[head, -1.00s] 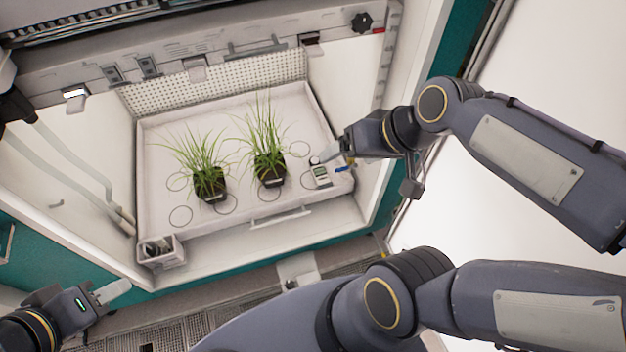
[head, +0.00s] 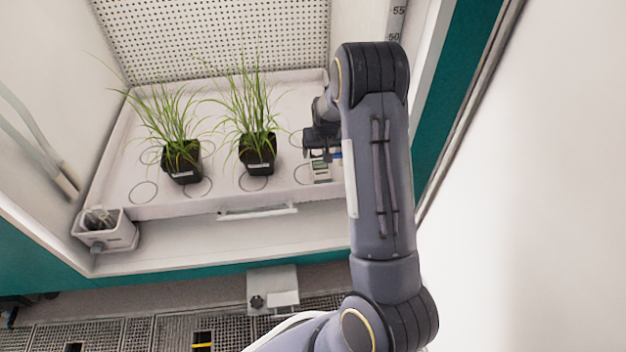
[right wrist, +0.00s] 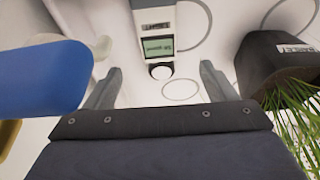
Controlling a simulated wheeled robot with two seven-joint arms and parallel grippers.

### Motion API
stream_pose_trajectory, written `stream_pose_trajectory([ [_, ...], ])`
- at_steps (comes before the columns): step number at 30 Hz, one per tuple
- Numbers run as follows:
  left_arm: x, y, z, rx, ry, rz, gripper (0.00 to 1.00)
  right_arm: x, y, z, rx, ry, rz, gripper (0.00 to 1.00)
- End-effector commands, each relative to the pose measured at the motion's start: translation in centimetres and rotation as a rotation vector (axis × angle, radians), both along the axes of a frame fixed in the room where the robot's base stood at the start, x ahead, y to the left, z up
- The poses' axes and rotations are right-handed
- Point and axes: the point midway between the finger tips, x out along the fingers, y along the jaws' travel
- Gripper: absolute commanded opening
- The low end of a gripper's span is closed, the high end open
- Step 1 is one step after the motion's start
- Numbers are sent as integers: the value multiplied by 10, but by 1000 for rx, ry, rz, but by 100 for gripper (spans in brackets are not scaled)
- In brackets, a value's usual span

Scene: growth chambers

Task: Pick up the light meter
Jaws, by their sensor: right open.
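The light meter (head: 320,172) is a small pale box with a dark greenish display. It lies at the right front of the white tray (head: 180,208) in the chamber, partly covered by my right gripper in the head view. In the right wrist view the light meter (right wrist: 155,18) shows at the top centre, with its display and a round white sensor facing me. My right gripper (right wrist: 160,76) is open and empty, its two fingers apart, with the meter ahead between their lines. My right gripper also shows in the head view (head: 322,152), just above the meter. My left gripper is out of view.
Two grassy plants in black pots (head: 182,165) (head: 258,157) stand on the tray left of the meter; one pot (right wrist: 275,65) is close right of my fingers. A blue object (right wrist: 42,78) is close on the left. A small bin (head: 105,234) sits at the front left.

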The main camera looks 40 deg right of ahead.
Motion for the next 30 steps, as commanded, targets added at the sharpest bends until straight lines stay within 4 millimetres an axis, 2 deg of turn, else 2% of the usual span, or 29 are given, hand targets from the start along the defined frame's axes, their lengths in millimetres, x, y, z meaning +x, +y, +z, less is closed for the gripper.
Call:
stream_pose_trajectory([
  [1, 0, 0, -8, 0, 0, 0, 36, 2, -2, -14, -7, 5, 1, 78],
  [14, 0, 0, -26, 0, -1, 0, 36, 11, -9, -53, -14, 9, 2, 78],
  [21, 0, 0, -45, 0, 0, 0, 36, 20, -14, -89, -14, 10, 2, 78],
  [30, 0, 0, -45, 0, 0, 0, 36, 23, -15, -92, -14, 7, 3, 77],
])
